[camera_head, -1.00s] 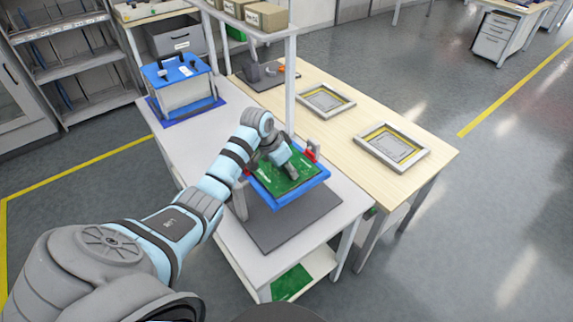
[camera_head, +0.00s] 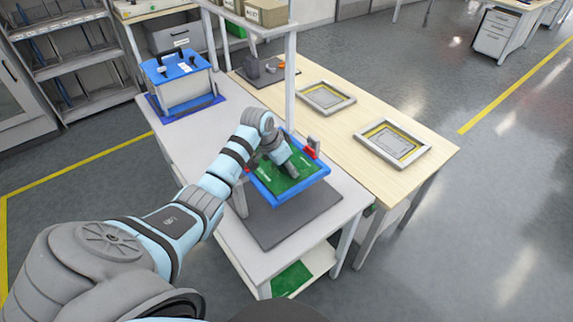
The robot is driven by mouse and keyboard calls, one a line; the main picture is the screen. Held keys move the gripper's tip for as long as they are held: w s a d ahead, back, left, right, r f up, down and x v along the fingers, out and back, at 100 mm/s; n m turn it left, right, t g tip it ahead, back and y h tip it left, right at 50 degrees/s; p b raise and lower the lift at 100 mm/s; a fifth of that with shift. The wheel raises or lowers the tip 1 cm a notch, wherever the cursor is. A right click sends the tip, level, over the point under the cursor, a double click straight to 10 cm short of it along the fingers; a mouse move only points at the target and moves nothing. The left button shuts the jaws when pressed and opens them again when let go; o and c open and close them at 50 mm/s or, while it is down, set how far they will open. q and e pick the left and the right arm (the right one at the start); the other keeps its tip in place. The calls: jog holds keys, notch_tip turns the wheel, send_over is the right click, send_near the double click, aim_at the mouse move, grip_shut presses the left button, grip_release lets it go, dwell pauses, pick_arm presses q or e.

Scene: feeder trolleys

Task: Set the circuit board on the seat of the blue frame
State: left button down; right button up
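The green circuit board (camera_head: 268,182) shows at the blue frame (camera_head: 293,196), within its rim in this view. Whether it rests fully on the seat cannot be told. The blue frame stands raised over a dark grey mat (camera_head: 268,230) on the white bench, with red parts (camera_head: 312,152) at its far right corner. My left gripper (camera_head: 292,172) points down over the middle of the board, its fingertips at or just above the board's surface. The fingertips are small, and their opening and any grip are unclear. My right gripper is out of view.
A grey box with a blue lid (camera_head: 182,84) stands at the bench's back left. Two light frames (camera_head: 421,154) (camera_head: 349,99) lie on the wooden table at right. A shelf post (camera_head: 290,95) rises behind my gripper. Another green board (camera_head: 291,279) lies on the lower shelf.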

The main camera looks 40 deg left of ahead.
pick_arm(q)
jog(key=shift+f, duration=0.15)
jog(key=c, duration=0.8)
grip_release()
jog(key=shift+c, duration=0.2)
jog(key=v, duration=1.2)
